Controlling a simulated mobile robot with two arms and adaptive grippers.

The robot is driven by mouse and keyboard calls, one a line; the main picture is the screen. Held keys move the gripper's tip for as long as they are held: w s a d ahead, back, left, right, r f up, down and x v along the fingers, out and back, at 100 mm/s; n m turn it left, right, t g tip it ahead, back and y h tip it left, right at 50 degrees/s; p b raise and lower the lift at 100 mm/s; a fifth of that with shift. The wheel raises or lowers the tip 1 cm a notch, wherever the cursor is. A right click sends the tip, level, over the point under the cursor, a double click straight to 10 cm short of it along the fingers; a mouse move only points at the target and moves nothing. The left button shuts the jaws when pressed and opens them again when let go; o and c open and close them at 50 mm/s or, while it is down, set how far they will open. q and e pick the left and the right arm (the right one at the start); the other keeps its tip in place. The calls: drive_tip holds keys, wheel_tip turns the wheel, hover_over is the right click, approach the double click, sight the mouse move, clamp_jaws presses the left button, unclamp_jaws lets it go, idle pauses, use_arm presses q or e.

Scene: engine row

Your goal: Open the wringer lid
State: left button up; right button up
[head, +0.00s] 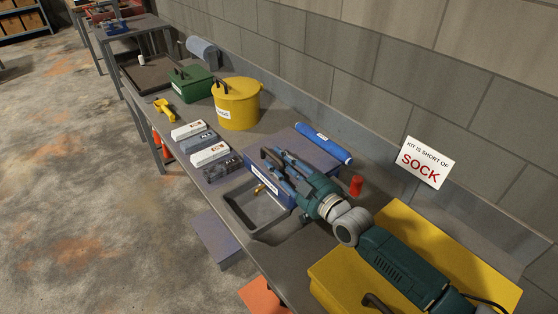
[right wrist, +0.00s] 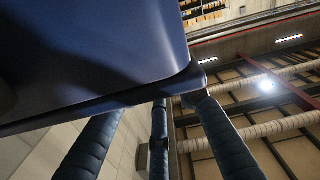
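The wringer is a blue-violet box (head: 264,173) with a white label on its front, standing on the bench behind a dark shallow tray (head: 240,216). Its flat lid (head: 292,144) looks lowered; my arm partly covers it, so a small gap cannot be ruled out. My right gripper (head: 277,166) is over the box's front, close to the lid, beside a dark curved handle. Its blue fingers are spread. In the right wrist view a smooth blue-violet panel (right wrist: 90,50) fills the upper left and hides the fingertips. Nothing is seen gripped. My left gripper is not in view.
A yellow bucket (head: 237,103), green box (head: 192,83) and several small cartons (head: 210,154) stand further along the bench. A blue roll (head: 323,144) and red cylinder (head: 356,186) lie near the wall. A large yellow case (head: 432,232) is at right under my arm.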

drive_tip(key=shift+w+a, duration=0.1)
drive_tip(key=shift+c, duration=1.3)
drive_tip(key=c, duration=0.4)
clamp_jaws()
